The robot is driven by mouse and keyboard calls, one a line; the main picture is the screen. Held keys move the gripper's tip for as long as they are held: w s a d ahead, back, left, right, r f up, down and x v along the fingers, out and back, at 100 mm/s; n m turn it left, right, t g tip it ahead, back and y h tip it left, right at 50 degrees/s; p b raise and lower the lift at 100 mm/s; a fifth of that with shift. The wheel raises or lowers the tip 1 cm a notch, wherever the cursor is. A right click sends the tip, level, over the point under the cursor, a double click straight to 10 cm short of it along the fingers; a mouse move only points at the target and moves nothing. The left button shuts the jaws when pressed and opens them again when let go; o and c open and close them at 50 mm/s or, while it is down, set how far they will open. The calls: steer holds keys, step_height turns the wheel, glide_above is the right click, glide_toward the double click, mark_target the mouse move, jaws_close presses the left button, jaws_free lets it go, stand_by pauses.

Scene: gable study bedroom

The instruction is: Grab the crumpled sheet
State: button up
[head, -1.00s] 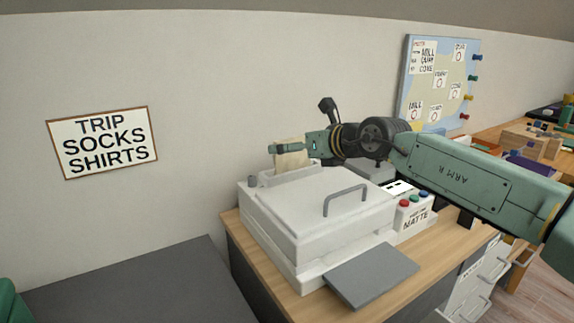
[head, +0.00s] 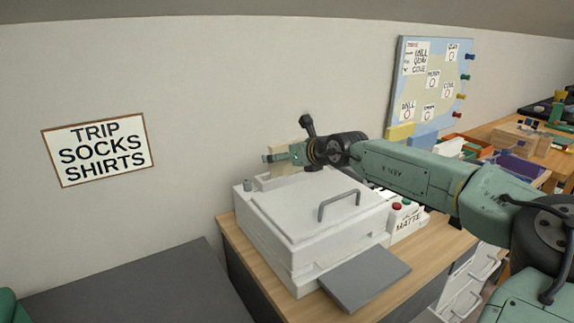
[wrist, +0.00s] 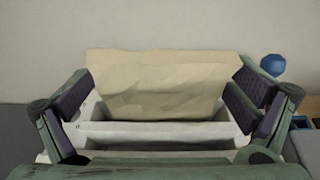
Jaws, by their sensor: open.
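The crumpled sheet (wrist: 160,85) is beige and creased. It stands upright in the rear slot of the white printer (head: 305,215). In the head view my gripper (head: 280,157) is at the back of the printer and hides most of the sheet. In the wrist view my gripper (wrist: 158,105) is open, with one dark-padded finger near each side edge of the sheet. The right finger looks very close to the sheet's right edge; I cannot tell whether they touch. The slot's white walls show below the sheet.
The printer stands on a wooden-topped cabinet (head: 237,238), with a grey tray (head: 365,278) at its front and a button box (head: 405,220) at its right. The wall is close behind. A blue knob (wrist: 272,65) shows beyond the right finger.

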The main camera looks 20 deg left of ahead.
steer(key=shift+c, duration=0.2)
steer(key=c, duration=0.6)
steer(key=shift+c, duration=0.2)
